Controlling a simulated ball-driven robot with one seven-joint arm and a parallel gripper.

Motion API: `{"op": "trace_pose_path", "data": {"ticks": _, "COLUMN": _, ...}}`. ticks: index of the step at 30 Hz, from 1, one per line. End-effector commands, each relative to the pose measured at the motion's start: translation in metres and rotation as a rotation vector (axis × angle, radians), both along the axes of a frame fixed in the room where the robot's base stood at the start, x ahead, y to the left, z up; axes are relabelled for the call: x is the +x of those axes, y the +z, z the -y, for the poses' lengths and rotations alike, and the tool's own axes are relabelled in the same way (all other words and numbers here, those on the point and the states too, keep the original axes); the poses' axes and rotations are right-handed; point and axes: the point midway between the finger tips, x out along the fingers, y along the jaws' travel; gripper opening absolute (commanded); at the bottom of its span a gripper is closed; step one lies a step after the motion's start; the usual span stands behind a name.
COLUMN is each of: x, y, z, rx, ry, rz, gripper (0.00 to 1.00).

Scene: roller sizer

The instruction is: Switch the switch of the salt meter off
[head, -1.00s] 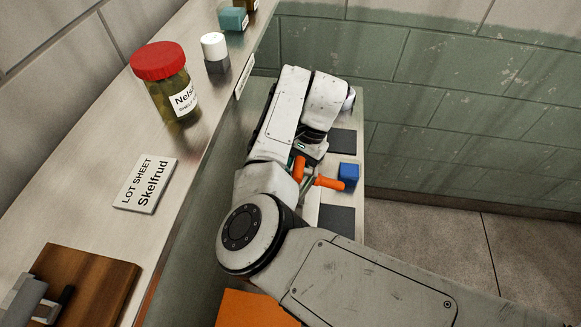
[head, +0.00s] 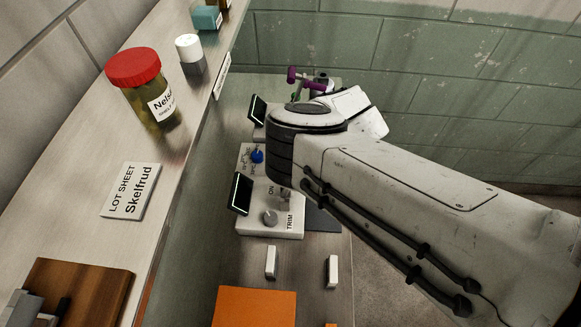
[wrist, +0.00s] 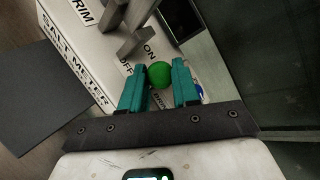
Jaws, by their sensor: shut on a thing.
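The salt meter (head: 254,226) is a pale box with TRIM and ON labels, partly behind my arm in the head view. Its SALT METER label (wrist: 70,50) shows on its side in the wrist view. My gripper is hidden behind my arm in the head view.
A purple-handled fitting (head: 308,82) is farther back. Two white upright pieces (head: 271,261) (head: 332,271) stand in front. A shelf with a pickle jar (head: 149,100) runs along the left.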

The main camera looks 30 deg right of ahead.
Motion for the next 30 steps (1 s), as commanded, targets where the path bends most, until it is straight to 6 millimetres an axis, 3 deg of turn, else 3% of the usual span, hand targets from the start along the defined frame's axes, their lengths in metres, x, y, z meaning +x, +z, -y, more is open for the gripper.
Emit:
{"op": "trace_pose_path", "data": {"ticks": 21, "x": -0.0018, "y": -0.0029, "z": 0.001, "rx": 0.059, "ry": 0.002, "rz": 0.044, "gripper": 0.0}}
{"op": "trace_pose_path", "data": {"ticks": 22, "x": -0.0018, "y": -0.0029, "z": 0.001, "rx": 0.059, "ry": 0.002, "rz": 0.044, "gripper": 0.33}}
{"op": "trace_pose_path", "data": {"ticks": 30, "x": -0.0021, "y": -0.0028, "z": 0.0019, "rx": 0.057, "ry": 0.001, "rz": 0.042, "gripper": 0.56}}
